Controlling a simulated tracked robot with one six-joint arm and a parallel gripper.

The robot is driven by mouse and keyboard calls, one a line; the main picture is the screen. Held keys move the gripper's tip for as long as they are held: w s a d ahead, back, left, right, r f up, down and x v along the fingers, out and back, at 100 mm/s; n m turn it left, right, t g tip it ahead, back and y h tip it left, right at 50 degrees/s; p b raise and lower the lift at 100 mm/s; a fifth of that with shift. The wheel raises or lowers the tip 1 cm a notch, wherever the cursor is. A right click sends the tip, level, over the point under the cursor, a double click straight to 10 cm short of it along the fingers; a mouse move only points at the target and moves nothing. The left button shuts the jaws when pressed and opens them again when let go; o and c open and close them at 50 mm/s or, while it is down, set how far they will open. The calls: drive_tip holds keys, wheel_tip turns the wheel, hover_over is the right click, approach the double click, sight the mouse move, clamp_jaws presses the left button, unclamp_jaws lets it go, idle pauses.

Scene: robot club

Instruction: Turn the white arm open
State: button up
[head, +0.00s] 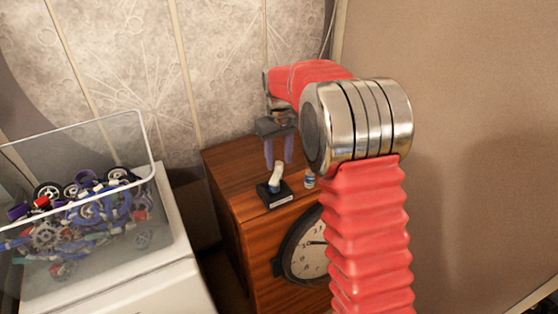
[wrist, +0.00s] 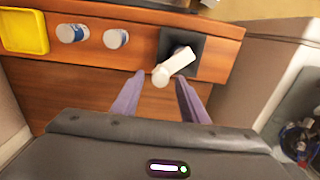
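The white arm (head: 275,177) stands up from a small black base (head: 273,196) on top of a wooden cabinet in the head view. In the wrist view the white arm (wrist: 174,66) slants from the black base (wrist: 196,52) toward the space between my fingers. My gripper (head: 279,162) is above and just behind the arm in the head view. In the wrist view its two purple fingers (wrist: 158,78) are spread apart, with the arm's near end between or just beyond their tips. I cannot tell whether they touch it. Nothing is held.
The wooden cabinet (head: 228,180) has a round clock (head: 306,256) on its front. Two small white-and-blue cylinders (wrist: 72,33) (wrist: 115,38) and a yellow tray (wrist: 45,33) lie along its top. A clear bin (head: 150,150) of wheels and parts stands left on a white unit.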

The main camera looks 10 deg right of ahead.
drive_tip(key=shift+f, duration=0.55)
drive_tip(key=shift+c, duration=0.6)
clamp_jaws()
